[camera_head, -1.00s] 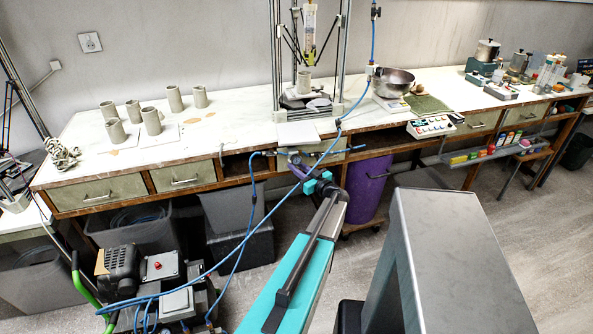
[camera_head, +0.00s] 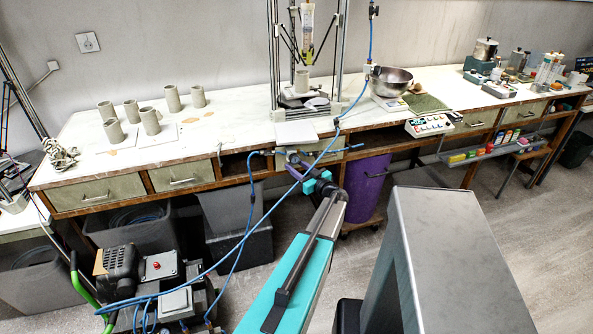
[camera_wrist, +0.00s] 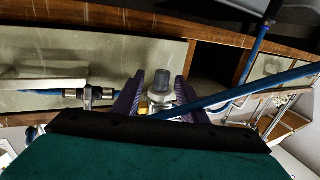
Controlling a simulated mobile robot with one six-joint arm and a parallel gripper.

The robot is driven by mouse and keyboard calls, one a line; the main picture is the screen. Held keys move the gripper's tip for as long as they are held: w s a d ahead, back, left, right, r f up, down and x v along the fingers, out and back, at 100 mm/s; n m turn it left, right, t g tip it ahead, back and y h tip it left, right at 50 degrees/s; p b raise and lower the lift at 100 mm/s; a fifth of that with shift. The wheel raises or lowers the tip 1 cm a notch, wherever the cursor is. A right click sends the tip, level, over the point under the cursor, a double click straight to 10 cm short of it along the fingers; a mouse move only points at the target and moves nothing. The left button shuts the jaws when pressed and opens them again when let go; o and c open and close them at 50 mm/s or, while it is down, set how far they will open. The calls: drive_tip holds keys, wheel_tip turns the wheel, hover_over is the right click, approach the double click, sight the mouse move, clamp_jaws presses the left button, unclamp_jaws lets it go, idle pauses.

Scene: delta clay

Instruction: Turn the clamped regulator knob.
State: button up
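The regulator knob (camera_wrist: 162,80) is a small grey ribbed cap on a pale metal body (camera_wrist: 161,101), seen in the wrist view in front of the bench's drawer fronts. My gripper (camera_wrist: 158,84) has two purple fingers, one on each side of the knob, with visible gaps between them and the knob. It is open. In the head view my gripper (camera_head: 291,163) is at the bench's front edge, below the press stand. There the knob is too small and too covered by my gripper to make out.
A blue hose (camera_head: 240,250) runs from the compressor (camera_head: 150,285) past my arm to the bench front. Another blue hose (camera_wrist: 245,92) crosses the wrist view at right. Clay cylinders (camera_head: 150,121) stand on the bench (camera_head: 215,125). A purple bin (camera_head: 366,190) stands below.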

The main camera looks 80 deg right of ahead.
drive_tip(key=shift+s+a, duration=0.1)
drive_tip(key=shift+a, duration=0.05)
drive_tip(key=b+v, duration=0.3)
drive_tip(key=v, duration=1)
drive_tip(key=shift+s, duration=0.2)
drive_tip(key=shift+a, duration=0.15)
